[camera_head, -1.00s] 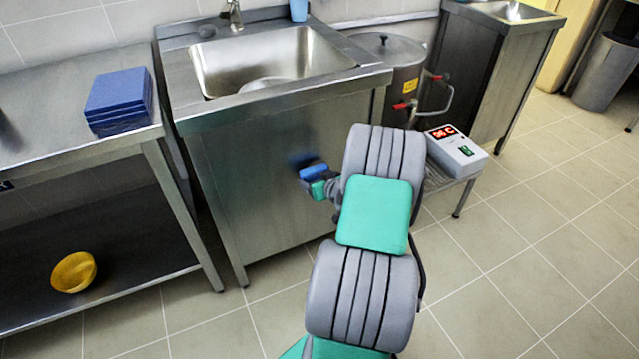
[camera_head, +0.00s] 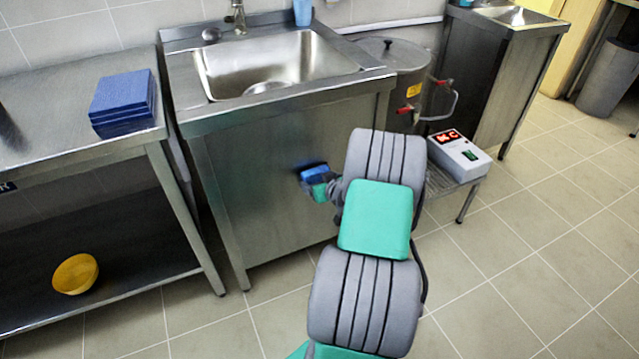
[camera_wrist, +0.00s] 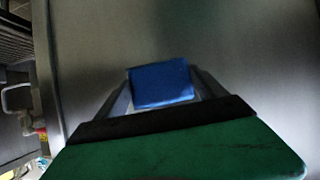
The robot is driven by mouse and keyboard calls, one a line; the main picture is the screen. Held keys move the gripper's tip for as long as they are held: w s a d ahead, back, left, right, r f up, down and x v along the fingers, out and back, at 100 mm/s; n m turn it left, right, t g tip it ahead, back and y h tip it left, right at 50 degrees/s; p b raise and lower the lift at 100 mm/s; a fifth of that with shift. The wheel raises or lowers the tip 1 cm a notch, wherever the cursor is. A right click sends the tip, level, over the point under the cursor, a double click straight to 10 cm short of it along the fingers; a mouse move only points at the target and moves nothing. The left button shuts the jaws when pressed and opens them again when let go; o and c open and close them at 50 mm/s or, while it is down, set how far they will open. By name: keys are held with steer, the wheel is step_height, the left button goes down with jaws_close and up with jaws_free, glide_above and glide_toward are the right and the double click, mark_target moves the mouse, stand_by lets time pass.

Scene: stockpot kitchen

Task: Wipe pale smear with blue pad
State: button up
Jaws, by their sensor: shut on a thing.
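My gripper (camera_head: 318,181) is in front of the steel front panel (camera_head: 265,190) of the sink cabinet. It is shut on a blue pad (camera_head: 313,170). In the wrist view the blue pad (camera_wrist: 161,84) sits between my two fingers, with its face toward the grey panel. I cannot tell whether the pad touches the panel. No pale smear can be made out in either view; my arm and the pad hide part of the panel.
A stack of blue pads or cloths (camera_head: 122,100) lies on the steel table at left. A yellow bowl (camera_head: 75,274) sits on its lower shelf. A stockpot (camera_head: 398,75) with red-handled taps and a control box (camera_head: 459,155) stand right of the sink. Tiled floor is free at right.

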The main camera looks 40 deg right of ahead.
steer(key=shift+w+d, duration=0.1)
steer(key=shift+w, duration=0.25)
steer(key=shift+s+d+b, duration=0.6)
steer(key=shift+d+b, duration=0.85)
steer(key=shift+d, duration=0.5)
steer(key=shift+w+a+r, duration=0.1)
steer(key=shift+w+a, duration=0.2)
steer(key=shift+a, duration=0.35)
steer(key=shift+w+a+r, duration=0.1)
steer(key=shift+w+a, duration=0.2)
steer(key=shift+a, duration=0.35)
steer(key=shift+w+a, duration=0.3)
steer(key=shift+a, duration=0.35)
steer(key=s+a, duration=0.1)
steer(key=s, duration=0.5)
steer(key=shift+a+f, duration=0.2)
steer(key=shift+a, duration=0.1)
steer(key=shift+s, duration=0.1)
steer(key=shift+s+a+p, duration=0.15)
steer(key=shift+s+a, duration=0.05)
steer(key=shift+s, duration=0.45)
steer(key=shift+s+a+p, duration=0.15)
steer(key=shift+s+a, duration=0.05)
steer(key=shift+s, duration=0.45)
